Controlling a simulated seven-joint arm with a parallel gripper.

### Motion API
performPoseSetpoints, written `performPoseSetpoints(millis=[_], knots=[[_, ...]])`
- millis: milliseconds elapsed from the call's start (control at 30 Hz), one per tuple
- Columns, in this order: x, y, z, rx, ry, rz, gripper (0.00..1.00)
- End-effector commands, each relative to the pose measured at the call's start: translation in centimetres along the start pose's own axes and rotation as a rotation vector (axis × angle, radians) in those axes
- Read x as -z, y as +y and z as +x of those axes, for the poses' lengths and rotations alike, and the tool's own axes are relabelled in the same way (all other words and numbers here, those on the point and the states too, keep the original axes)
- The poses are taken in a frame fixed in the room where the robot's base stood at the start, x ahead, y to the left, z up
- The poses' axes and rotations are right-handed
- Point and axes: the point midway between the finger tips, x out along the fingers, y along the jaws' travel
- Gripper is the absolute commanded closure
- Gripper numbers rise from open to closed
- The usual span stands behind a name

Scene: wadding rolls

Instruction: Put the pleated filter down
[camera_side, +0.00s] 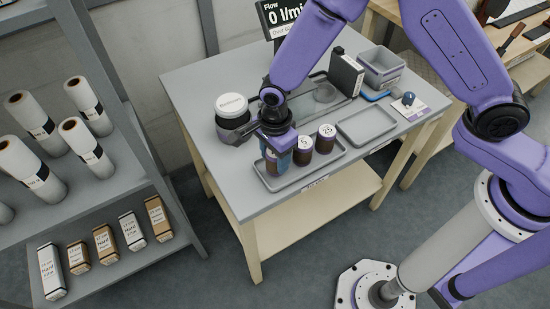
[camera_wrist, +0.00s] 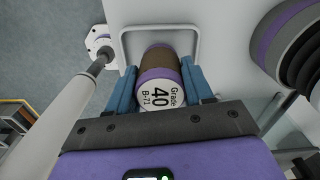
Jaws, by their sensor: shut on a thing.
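My gripper (camera_side: 279,150) is over the left end of a grey tray (camera_side: 287,181) in the side view. In the wrist view, its blue fingers (camera_wrist: 160,92) are shut on both sides of a brown and purple pleated filter (camera_wrist: 160,72). The filter's pale end reads "Grade 40 B-71" and faces the camera. In the side view the fingers mostly hide it, and I cannot tell whether its base touches the tray. Two similar brown filters stand upright to its right, one marked 5 (camera_side: 303,153) and one that seems marked 20 (camera_side: 325,141).
An empty grey tray (camera_side: 366,125) lies to the right. A white-lidded jar (camera_side: 232,108) stands close left of my gripper. A blue knob (camera_side: 408,98) sits at the right.

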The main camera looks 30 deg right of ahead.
Motion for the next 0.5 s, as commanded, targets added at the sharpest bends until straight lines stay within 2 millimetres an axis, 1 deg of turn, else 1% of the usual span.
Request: performPoseSetpoints(millis=[67,100,467,500], knots=[[0.0,-0.1,-1.4,0.004,-0.003,0.000,0.85],[0.2,0.3,-1.9,0.003,-0.002,0.000,0.85],[2.4,4.5,-7.5,0.003,-0.003,-0.001,0.85],[2.8,5.3,-7.9,0.001,-0.001,-0.001,0.85]])
